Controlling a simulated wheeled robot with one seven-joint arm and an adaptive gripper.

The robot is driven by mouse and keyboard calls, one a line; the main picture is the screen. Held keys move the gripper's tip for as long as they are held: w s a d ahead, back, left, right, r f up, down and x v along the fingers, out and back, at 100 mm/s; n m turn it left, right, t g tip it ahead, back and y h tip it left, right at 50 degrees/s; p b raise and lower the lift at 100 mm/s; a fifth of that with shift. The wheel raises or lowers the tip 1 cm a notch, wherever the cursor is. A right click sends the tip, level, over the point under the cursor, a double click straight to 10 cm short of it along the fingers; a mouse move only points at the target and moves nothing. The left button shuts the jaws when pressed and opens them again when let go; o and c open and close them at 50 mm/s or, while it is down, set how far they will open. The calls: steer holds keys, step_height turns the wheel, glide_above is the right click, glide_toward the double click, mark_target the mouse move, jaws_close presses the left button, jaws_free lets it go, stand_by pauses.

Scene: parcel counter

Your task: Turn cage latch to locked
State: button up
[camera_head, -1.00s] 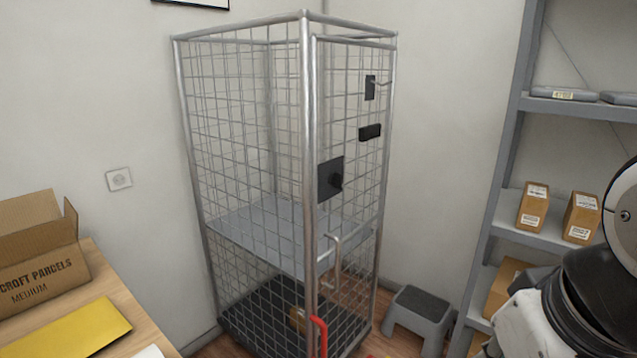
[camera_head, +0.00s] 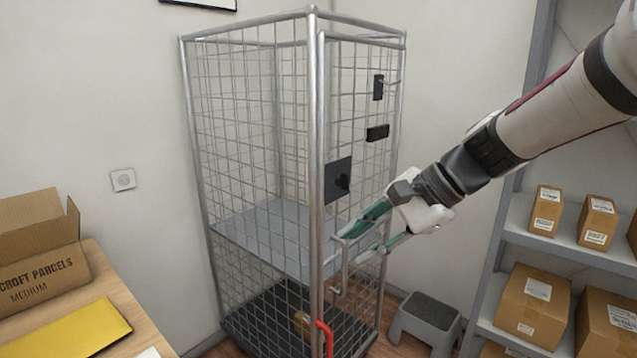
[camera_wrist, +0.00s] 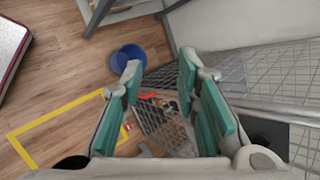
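The wire mesh cage (camera_head: 313,120) stands in the corner. On its right-hand face is a square black plate (camera_head: 331,172) with a dark turn knob (camera_head: 343,184), which I take for the latch; its exact angle is hard to read. A black plate with a thin lever (camera_head: 378,88) and a small black block (camera_head: 377,133) are higher on that face. My gripper (camera_head: 354,246) is open and empty, below and right of the knob, in front of the silver door handle (camera_head: 343,268). Contact with the handle cannot be told. In the wrist view its teal fingers (camera_wrist: 160,65) are spread apart.
A grey step stool (camera_head: 428,315) stands right of the cage. Shelving (camera_head: 515,225) with boxes is at the right. A table (camera_head: 110,283) with a carton and yellow envelope is at the left. The wrist view shows a blue bin (camera_wrist: 126,58) on the floor.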

steer(key=w+m+t+y, duration=0.15)
steer(key=w+m, duration=0.25)
steer(key=w, duration=0.5)
steer(key=m+t+y+b, duration=0.2)
steer(key=m+t+y, duration=0.2)
steer(key=m+t, duration=0.5)
glide_toward(350, 179)
steer(key=w+a, duration=0.2)
steer(key=w+a+m+g, duration=0.1)
steer(key=w+a, duration=0.1)
steer(key=w+a+r+m, duration=0.1)
steer(key=w+a, duration=0.1)
steer(key=w, duration=0.1)
steer(key=shift+a+r+g, duration=0.1)
steer(key=shift+a+g, duration=0.25)
steer(key=shift+a, duration=0.05)
steer(key=shift+c, duration=0.5)
jaws_close()
